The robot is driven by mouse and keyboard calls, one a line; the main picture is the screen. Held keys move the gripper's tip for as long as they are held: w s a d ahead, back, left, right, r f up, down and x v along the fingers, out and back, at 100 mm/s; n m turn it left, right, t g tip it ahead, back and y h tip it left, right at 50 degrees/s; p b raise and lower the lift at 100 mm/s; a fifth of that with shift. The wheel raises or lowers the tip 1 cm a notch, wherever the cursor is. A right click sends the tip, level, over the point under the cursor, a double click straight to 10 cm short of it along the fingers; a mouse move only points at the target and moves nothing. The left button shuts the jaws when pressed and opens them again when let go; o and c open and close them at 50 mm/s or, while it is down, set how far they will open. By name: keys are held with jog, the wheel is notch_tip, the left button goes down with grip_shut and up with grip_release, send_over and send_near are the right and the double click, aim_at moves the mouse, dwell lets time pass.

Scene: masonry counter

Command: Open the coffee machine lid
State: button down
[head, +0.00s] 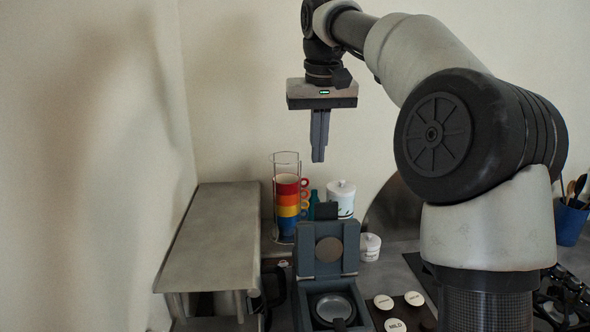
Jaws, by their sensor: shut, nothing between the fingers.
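The coffee machine (307,292) is a dark grey-blue box at the lower middle of the head view. Its lid (327,268) stands raised at the back, with a round tan disc on its inner face. Below it a round chamber (331,308) is exposed, with a dark handle-like part at its front. My gripper (319,158) hangs fingers down, high above the machine and apart from it. Its fingers are together and empty. The machine's lower front is cut off by the picture edge.
A metal-topped cabinet (218,225) stands left of the machine. Behind are a rack of coloured mugs (287,205) and a white canister (341,195). Several round labelled pods (395,325) lie on a dark tray at right. A blue utensil holder (570,223) is far right. Space around my gripper is clear.

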notch_tip(320, 180, down, 9)
jog(key=s+b, duration=0.2)
jog(key=shift+d+g, duration=0.3)
jog(key=shift+d, duration=0.15)
jog(key=shift+s+r, duration=0.1)
jog(key=shift+r, duration=0.05)
